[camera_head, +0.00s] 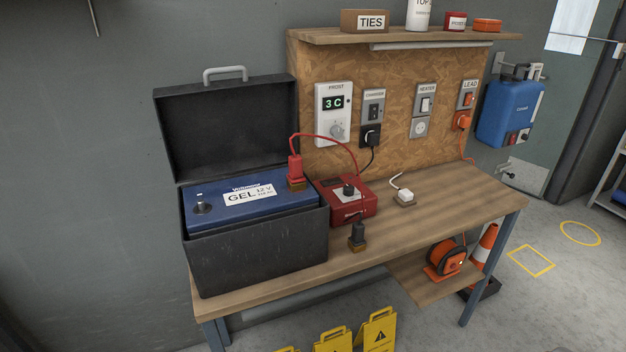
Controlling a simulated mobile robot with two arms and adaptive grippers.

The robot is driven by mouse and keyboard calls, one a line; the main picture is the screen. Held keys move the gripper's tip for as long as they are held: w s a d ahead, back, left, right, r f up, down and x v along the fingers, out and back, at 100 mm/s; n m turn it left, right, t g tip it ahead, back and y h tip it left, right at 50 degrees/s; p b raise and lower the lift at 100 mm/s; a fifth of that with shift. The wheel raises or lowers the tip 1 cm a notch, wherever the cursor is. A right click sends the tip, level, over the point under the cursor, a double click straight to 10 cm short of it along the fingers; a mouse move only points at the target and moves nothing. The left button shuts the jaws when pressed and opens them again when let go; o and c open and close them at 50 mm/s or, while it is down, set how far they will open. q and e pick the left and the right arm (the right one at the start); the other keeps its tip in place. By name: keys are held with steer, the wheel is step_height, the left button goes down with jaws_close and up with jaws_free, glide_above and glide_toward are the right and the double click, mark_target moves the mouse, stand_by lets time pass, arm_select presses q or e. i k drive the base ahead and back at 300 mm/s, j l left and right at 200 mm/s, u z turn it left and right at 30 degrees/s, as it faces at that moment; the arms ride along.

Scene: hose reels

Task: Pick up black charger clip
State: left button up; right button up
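The black charger clip (358,234) stands upright on a small brown block near the front edge of the wooden bench, just in front of the red charger (347,197). A red clip (295,168) sits on the right part of the blue GEL battery (250,198), with a red lead arching to the charger. The battery is in an open black box (255,256). The battery's bare post (199,204) shows at its left. Neither of my grippers is in view.
A white plug (404,196) lies on the bench right of the charger, and the bench top (460,195) is clear further right. A board with switches and sockets stands behind. An orange reel (446,258) sits on a lower shelf. Yellow warning signs (378,331) stand in front.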

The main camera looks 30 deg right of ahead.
mark_target(357, 243)
steer(key=z, duration=1.3)
